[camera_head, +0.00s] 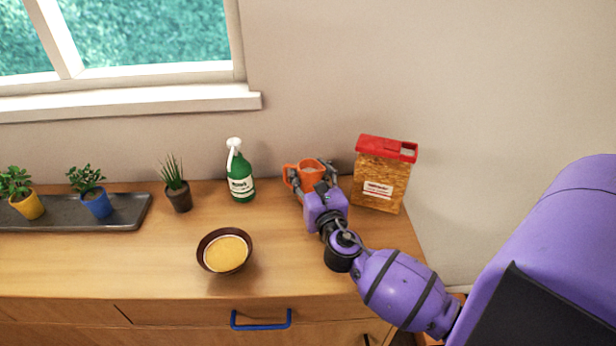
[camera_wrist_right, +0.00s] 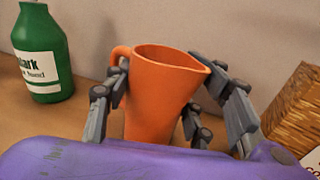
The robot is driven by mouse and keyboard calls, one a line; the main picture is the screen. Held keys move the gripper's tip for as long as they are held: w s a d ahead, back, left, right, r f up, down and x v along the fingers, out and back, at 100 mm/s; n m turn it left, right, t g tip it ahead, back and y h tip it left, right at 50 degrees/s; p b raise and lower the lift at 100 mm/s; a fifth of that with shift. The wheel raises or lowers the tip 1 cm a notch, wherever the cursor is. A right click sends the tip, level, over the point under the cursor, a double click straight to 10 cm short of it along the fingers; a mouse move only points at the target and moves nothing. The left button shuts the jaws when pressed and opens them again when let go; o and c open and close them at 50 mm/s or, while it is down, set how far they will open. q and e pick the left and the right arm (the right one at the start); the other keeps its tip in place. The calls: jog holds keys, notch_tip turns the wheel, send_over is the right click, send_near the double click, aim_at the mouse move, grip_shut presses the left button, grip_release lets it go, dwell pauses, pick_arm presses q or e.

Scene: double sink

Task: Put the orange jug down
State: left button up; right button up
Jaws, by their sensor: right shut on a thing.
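The orange jug (camera_head: 309,175) is near the back of the wooden counter, by the wall, between a green bottle and a red-lidded box. In the right wrist view the jug (camera_wrist_right: 160,95) looks upright, with its handle to the left and its spout to the right. My right gripper (camera_head: 313,178) is shut on the jug, and its fingers (camera_wrist_right: 160,105) lie on both sides of the jug's body. The jug's base is hidden by my gripper, so I cannot tell whether it touches the counter. My left gripper is not in view.
The green spray bottle (camera_head: 240,182) stands left of the jug; the cereal-like box (camera_head: 380,180) stands close on the right. A dark bowl (camera_head: 203,262) sits in front. A small potted plant (camera_head: 178,196) and a grey tray (camera_head: 130,212) with plants are left. Counter (camera_head: 290,255) is bare right of the bowl.

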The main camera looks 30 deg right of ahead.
dwell(0.3)
jog(key=shift+f, duration=0.2)
jog(key=o, duration=1.6)
jog(key=shift+r, duration=0.3)
jog(key=v, duration=0.7)
jog(key=b+v, duration=0.1)
jog(key=v, duration=0.2)
jog(key=shift+s+a+f, duration=0.1)
jog(key=shift+s+f, duration=0.2)
jog(key=shift+s, duration=0.1)
jog(key=shift+s+a+r, duration=0.15)
jog(key=shift+s+a, duration=0.1)
jog(key=shift+s, duration=0.3)
